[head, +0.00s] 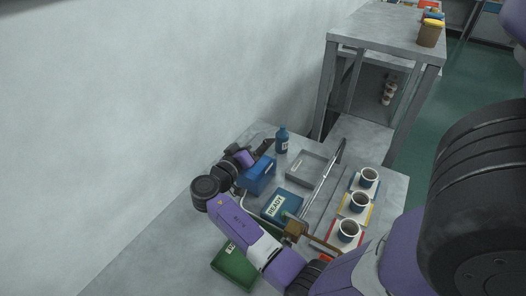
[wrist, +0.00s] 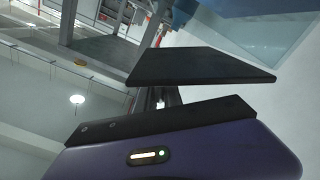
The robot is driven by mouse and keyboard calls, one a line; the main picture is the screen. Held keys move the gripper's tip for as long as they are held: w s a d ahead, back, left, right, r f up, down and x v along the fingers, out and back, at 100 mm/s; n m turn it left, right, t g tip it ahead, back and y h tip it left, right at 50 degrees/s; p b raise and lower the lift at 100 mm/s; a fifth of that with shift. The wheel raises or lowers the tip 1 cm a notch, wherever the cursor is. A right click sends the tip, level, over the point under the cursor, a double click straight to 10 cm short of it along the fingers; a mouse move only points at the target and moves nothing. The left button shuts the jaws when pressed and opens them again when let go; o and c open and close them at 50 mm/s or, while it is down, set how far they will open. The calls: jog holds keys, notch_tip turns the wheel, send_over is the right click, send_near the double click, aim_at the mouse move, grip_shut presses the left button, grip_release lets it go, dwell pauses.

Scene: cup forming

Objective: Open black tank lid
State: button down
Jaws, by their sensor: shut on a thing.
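My gripper (head: 262,148) is at the far left part of the table in the head view, behind a blue box (head: 258,178). In the wrist view, its two black fingers (wrist: 172,93) show with a narrow space between them. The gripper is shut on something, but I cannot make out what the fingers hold. I cannot pick out a black tank or its lid for certain in either view. A pale blue surface (wrist: 265,35) shows beyond the fingers in the wrist view.
A blue bottle (head: 282,141) and a grey tray (head: 308,167) stand behind a blue box labelled READY (head: 281,206). Three cups (head: 369,177) stand on coloured tiles at the right. A green box (head: 234,265) is at the front. A wall (head: 130,120) bounds the left.

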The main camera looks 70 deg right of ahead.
jog(key=w+n, duration=0.1)
jog(key=w+r+n, duration=0.1)
jog(key=n, duration=0.1)
jog(key=w+n, duration=0.1)
jog(key=shift+w+d+r+n, duration=0.2)
jog(key=shift+d+r+n, duration=0.15)
jog(key=shift+n, duration=0.05)
jog(key=w+n, duration=0.2)
jog(key=shift+d+r+n, duration=0.1)
jog(key=shift+d+n, duration=0.15)
jog(key=shift+n, duration=0.05)
jog(key=shift+w+d+f+n+b, duration=0.25)
jog(key=shift+w+n+b, duration=0.25)
jog(key=shift+w+n, duration=0.4)
jog(key=shift+w+d+f+n+b, duration=0.15)
jog(key=shift+w+f+n+b, duration=0.25)
jog(key=shift+w+n, duration=0.45)
jog(key=shift+w+d+f+n+b, duration=0.2)
jog(key=shift+w+n+b, duration=0.45)
jog(key=shift+n, duration=0.4)
jog(key=shift+w, duration=0.15)
jog(key=c, duration=1.5)
grip_release()
